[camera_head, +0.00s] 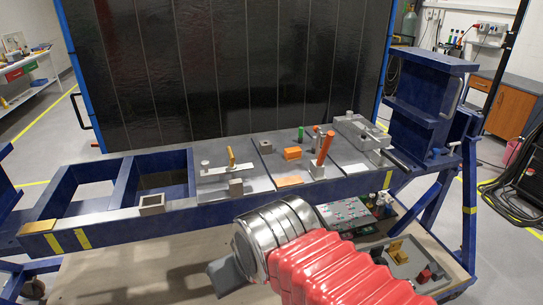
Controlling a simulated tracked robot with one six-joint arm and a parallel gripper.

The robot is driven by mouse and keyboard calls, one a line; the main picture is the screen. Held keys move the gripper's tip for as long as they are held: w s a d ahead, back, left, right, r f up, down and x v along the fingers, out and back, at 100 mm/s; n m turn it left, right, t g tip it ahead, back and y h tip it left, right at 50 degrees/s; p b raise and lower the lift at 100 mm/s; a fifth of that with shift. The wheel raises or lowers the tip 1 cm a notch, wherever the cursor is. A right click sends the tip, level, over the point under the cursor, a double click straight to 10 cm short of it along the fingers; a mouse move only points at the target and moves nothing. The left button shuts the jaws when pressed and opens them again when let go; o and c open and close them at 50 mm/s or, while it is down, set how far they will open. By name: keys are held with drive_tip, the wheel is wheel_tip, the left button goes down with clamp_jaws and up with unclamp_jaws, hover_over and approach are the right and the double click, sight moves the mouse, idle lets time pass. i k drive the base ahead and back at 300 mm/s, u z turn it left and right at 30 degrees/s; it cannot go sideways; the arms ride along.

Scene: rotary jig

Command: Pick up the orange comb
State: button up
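A small orange block-like piece (292,153) lies on the middle grey plate of the blue jig; it may be the orange comb, but its teeth are too small to make out. A flat orange patch (289,181) lies nearer the front edge of the same plate. My arm, with a red bellows sleeve and a silver collar, reaches in from the lower right. A grey part at its end, seemingly my gripper (226,277), is low in front of the jig, well apart from the orange pieces. Its fingers cannot be made out.
A red-orange upright handle (325,148) and a green-topped post (300,133) stand near the orange block. Clamps (232,172) stand to the left and a grey fixture (360,130) to the right. A lower shelf holds a tray (410,265) and a control panel (345,213).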

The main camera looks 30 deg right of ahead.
sight(294, 154)
drive_tip(key=u, duration=0.95)
drive_tip(key=k, duration=1.05)
drive_tip(key=z, duration=1.4)
drive_tip(key=i, duration=0.8)
